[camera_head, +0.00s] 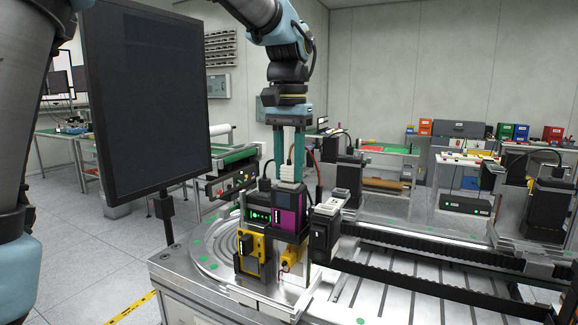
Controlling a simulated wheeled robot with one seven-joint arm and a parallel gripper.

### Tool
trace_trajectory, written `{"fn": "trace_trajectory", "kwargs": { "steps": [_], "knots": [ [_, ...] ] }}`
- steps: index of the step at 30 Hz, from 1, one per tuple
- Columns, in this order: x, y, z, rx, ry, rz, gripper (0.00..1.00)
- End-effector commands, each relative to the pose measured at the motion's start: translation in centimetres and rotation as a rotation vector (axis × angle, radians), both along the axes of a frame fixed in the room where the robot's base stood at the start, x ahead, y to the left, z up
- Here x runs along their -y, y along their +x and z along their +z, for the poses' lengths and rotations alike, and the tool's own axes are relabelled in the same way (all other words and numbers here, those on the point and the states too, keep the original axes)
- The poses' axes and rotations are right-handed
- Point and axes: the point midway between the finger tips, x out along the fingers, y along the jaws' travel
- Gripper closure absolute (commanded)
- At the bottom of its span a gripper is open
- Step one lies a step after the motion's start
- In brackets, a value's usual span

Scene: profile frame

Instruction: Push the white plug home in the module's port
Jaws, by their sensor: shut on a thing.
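The white ribbed plug (287,174) stands upright between the finger ends of my gripper (289,160). My gripper points straight down and is shut on the plug. Directly below is the module (287,220), with a dark and purple face, mounted on the fixture. The plug's lower end meets the module's top edge in the picture. The port itself is hidden, so I cannot tell how deep the plug sits.
A black unit with green lights (259,215) and a yellow unit (250,257) are beside the module. Black cables rise close by on both sides. A large dark monitor (147,95) stands at the left. A slotted metal bed (400,295) extends to the right.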

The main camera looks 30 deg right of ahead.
Motion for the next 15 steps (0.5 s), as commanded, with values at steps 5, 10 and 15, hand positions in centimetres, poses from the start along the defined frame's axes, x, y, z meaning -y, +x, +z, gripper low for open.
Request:
{"fn": "trace_trajectory", "kwargs": {
  "steps": [5, 10, 15],
  "knots": [
    [-0.03, -0.02, -0.23, -0.001, 0.002, 0.0, 1.0],
    [-0.03, -0.02, -0.25, -0.001, 0.002, 0.0, 0.63],
    [-0.03, -0.02, -0.23, -0.001, 0.002, 0.0, 0.44]
  ]
}}
